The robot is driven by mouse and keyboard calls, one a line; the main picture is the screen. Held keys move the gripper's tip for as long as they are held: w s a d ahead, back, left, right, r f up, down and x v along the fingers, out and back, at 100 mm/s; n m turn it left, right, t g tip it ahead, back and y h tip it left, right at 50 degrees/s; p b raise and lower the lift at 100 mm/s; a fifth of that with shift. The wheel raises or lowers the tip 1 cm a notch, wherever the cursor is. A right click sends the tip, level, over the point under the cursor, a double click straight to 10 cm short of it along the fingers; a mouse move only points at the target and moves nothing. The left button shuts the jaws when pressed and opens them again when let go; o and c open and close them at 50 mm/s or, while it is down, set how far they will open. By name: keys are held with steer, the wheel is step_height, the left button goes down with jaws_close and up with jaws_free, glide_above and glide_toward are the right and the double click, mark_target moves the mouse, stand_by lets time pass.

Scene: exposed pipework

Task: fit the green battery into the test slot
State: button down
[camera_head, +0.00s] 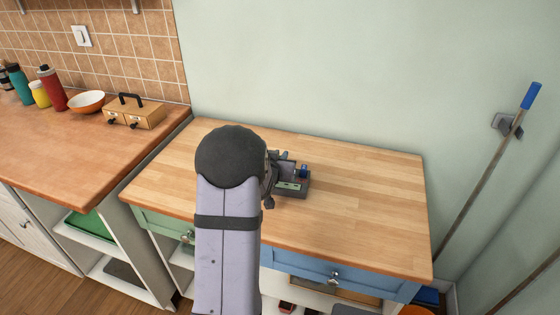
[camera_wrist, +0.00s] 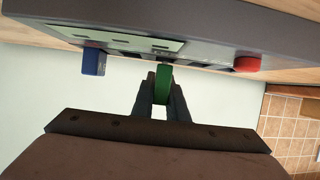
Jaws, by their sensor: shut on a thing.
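The green battery (camera_wrist: 164,76) is held between the two fingers of my gripper (camera_wrist: 162,90), seen in the wrist view. Its far end is close to the dark grey tester (camera_wrist: 190,32), in front of dark openings in the tester's face. I cannot tell whether it touches or has entered the test slot, as the opening is hidden behind it. In the head view the tester (camera_head: 290,192) sits on the wooden worktop, partly hidden by my arm; the battery and fingertips are hidden there.
The tester has a pale green panel (camera_wrist: 118,38), a red button (camera_wrist: 246,64) and a blue block (camera_wrist: 94,62). The worktop (camera_head: 360,200) is clear to the right. The left counter holds a wooden box (camera_head: 134,115), a bowl (camera_head: 87,101) and several bottles.

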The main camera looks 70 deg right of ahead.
steer(key=shift+f, duration=0.95)
steer(key=shift+f, duration=0.2)
steer(key=c, duration=1.7)
jaws_free()
steer(key=shift+c, duration=0.2)
steer(key=shift+r, duration=0.15)
steer(key=shift+r, duration=0.15)
steer(key=shift+a, duration=0.3)
steer(key=b+v, duration=0.1)
steer(key=v, duration=1)
steer(key=shift+s+a+r+b, duration=0.1)
steer(key=shift+a+r+b, duration=0.05)
steer(key=shift+b, duration=0.15)
